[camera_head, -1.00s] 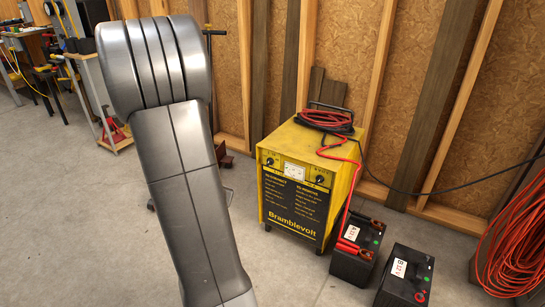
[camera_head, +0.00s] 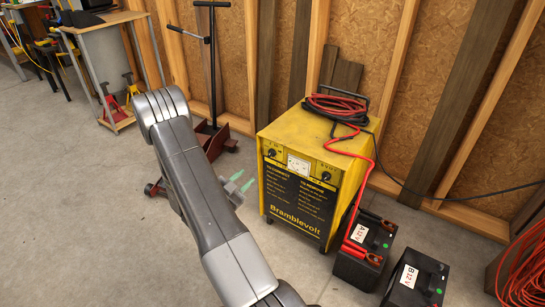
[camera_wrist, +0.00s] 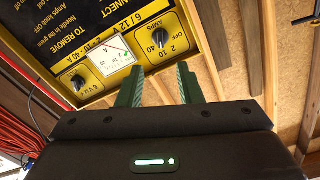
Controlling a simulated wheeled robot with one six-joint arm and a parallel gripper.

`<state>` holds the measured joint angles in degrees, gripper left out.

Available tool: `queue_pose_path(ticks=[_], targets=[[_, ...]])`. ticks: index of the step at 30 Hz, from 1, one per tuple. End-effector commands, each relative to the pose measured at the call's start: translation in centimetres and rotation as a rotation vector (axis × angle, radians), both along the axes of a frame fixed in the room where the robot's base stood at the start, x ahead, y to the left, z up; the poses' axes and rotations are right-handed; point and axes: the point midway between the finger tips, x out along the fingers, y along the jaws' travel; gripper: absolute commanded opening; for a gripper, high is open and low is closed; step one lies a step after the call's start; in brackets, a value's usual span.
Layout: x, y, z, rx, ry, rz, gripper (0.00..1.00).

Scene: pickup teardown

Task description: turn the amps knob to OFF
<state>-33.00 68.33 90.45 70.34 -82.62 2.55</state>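The amps knob (camera_wrist: 160,38) is a dark round knob on the yellow charger's front panel (camera_wrist: 88,38), seen upside down in the wrist view. The marks OFF, 2, 10 and 40 are around it; I cannot tell which one it points at. In the head view the amps knob (camera_head: 272,153) is the panel's left one. My gripper (camera_wrist: 159,74) is open and empty, its green fingers apart. It also shows in the head view (camera_head: 241,180), left of the charger (camera_head: 345,180) and apart from it. The fingers point toward the panel.
The other knob (camera_wrist: 78,83), marked 6 and 12 V, and a meter (camera_wrist: 112,60) are on the same panel. Red cables (camera_head: 335,108) lie on the charger and run to battery A (camera_head: 348,270). Battery B (camera_head: 418,285) stands beside it.

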Motion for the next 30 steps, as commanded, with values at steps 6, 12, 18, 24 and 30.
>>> queue_pose_path(ticks=[6,12,18,24,30], targets=[[2.5,-2.0,-0.1,0.001,-0.002,-0.006,0.33],[6.1,-4.6,-0.2,0.003,-0.003,-0.005,0.33],[9.0,-6.8,-0.1,0.001,-0.002,-0.003,0.33],[10.6,-7.8,0.0,0.000,-0.001,0.000,0.33],[11.0,-8.0,0.1,0.000,0.000,0.001,0.33]])
